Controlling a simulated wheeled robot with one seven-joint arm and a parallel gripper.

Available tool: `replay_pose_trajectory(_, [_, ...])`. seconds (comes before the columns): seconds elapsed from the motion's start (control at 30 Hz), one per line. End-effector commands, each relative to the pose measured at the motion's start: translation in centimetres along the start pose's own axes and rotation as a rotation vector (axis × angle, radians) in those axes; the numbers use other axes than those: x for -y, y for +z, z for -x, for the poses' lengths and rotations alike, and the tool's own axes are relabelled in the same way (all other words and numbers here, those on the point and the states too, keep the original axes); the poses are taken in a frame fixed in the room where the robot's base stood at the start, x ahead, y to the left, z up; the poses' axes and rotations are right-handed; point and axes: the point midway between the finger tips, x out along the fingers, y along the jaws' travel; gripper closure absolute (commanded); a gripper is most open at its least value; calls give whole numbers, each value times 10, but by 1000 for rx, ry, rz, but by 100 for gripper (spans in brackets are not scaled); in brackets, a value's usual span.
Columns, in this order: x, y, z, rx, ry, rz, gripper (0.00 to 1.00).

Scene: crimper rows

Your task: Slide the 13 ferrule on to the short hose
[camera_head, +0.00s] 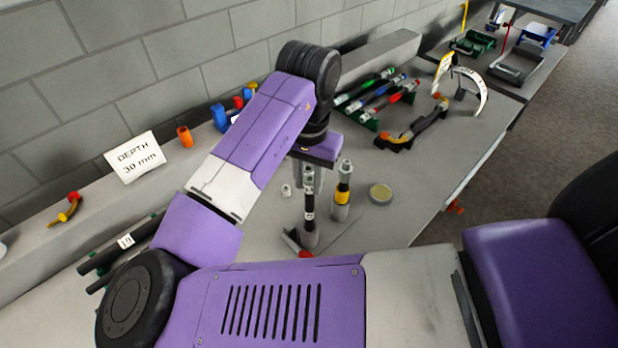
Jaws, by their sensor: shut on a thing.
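My gripper (309,182) points down over the bench, its fingers partly hidden by my wrist. It is shut on a small pale piece, seemingly a ferrule (308,172), at the top of a black upright hose (309,208). The hose has pale labels and stands in a grey holder (310,239). I cannot tell whether the ferrule is around the hose end or just above it. No number on the ferrule is readable. A taller-looking black hose with a yellow band (343,187) stands upright to the right in its own grey holder.
A small pale fitting (286,190) sits left of the gripper, and a round tin (381,193) lies right. A red-handled tool (294,243) lies by the hose holder. A "DEPTH 30 mm" sign (135,156) stands left.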

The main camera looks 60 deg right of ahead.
Motion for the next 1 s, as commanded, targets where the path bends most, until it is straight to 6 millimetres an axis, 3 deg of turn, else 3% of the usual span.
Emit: replay_pose_trajectory(1.0, [0, 0, -19, 0, 0, 0, 100])
